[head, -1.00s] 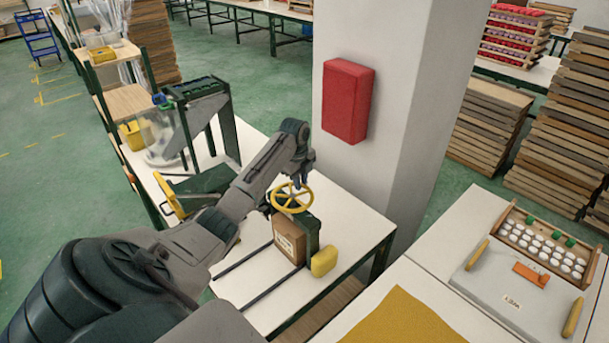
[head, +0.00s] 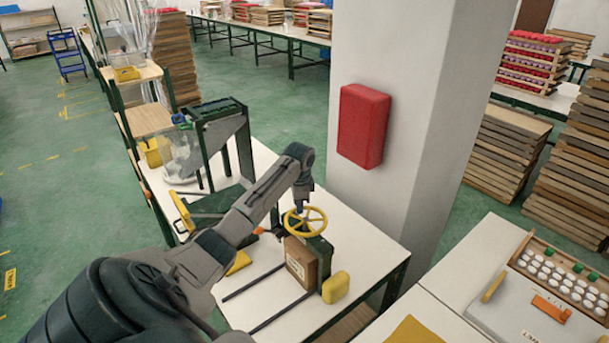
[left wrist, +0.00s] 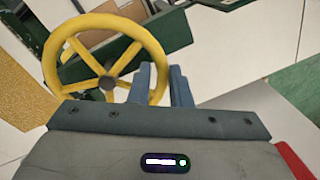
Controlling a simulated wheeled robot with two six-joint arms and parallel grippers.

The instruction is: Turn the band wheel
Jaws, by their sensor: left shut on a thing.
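The yellow band wheel (head: 306,221) has spokes and sits on top of a dark green machine (head: 318,246) on the white table. My left gripper (head: 300,208) reaches down from above to the wheel's far side. In the left wrist view, the wheel's rim and dark hub (left wrist: 107,83) show at left. The blue-grey fingers of my left gripper (left wrist: 163,85) are shut on the right side of the rim. The exact contact is partly hidden by the near finger. My right gripper is not in view.
A brown box (head: 301,264) and a yellow block (head: 336,287) sit at the machine's near side, with two dark rails (head: 254,281) running left. A pillar (head: 425,120) with a red box (head: 363,126) stands close behind. A white bench (head: 455,262) is at right.

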